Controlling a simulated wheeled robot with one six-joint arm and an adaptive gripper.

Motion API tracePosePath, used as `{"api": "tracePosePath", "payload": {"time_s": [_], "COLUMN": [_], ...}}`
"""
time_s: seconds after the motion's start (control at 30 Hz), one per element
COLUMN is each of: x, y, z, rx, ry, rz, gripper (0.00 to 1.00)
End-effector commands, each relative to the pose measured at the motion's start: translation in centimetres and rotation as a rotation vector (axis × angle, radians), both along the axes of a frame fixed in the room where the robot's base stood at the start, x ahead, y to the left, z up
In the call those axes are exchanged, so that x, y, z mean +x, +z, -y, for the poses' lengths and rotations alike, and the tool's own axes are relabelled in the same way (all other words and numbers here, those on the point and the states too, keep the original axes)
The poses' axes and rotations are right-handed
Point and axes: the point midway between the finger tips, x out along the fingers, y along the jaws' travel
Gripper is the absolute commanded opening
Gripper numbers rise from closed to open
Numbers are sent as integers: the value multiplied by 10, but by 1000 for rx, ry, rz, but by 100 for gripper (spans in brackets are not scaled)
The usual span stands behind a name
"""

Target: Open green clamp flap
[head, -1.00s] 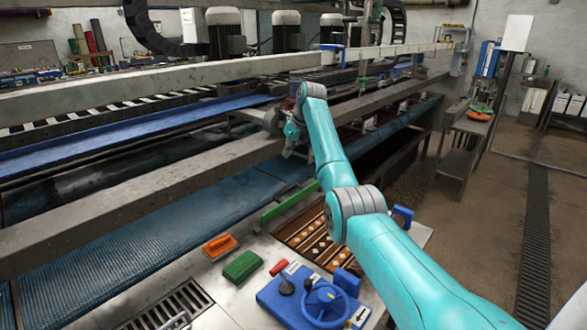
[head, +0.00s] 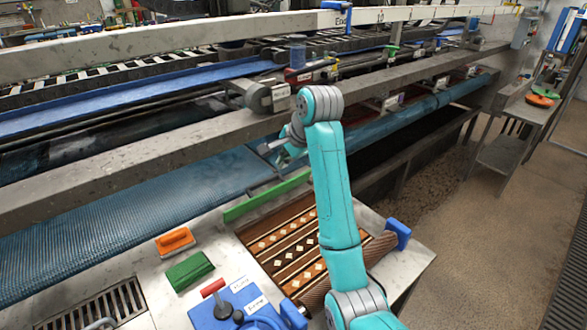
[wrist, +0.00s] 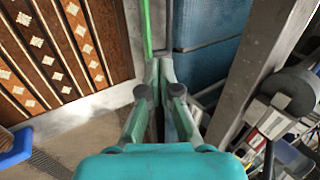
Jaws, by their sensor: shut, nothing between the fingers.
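The green clamp flap (head: 268,195) is a long narrow bar along the far edge of the patterned rug (head: 290,240) on the metal bench. In the wrist view it is a thin green strip (wrist: 147,28) just ahead of the fingertips. My gripper (head: 284,158) is above and behind the flap's right part in the head view, partly hidden by my arm. In the wrist view my gripper (wrist: 160,75) has its fingers together and empty. Its tips line up close to the flap's near end; I cannot tell whether they touch it.
A grey machine beam (head: 130,155) runs behind the bench, with a blue mesh belt (head: 130,215) below it. An orange brush (head: 175,240), a green block (head: 189,271) and a blue control box (head: 215,312) lie on the bench. Blue blocks (head: 397,233) stand beside the rug.

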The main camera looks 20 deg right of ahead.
Motion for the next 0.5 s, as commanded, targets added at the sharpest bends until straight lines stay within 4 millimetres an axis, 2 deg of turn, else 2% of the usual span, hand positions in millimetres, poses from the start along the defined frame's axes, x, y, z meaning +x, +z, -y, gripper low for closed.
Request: {"api": "tracePosePath", "payload": {"time_s": [0.17, 0.5], "x": [10, 42], "y": [-17, -70], "z": [-3, -14], "rx": [1, 1], "ry": [0, -1], "rz": [-4, -3], "gripper": [0, 0]}}
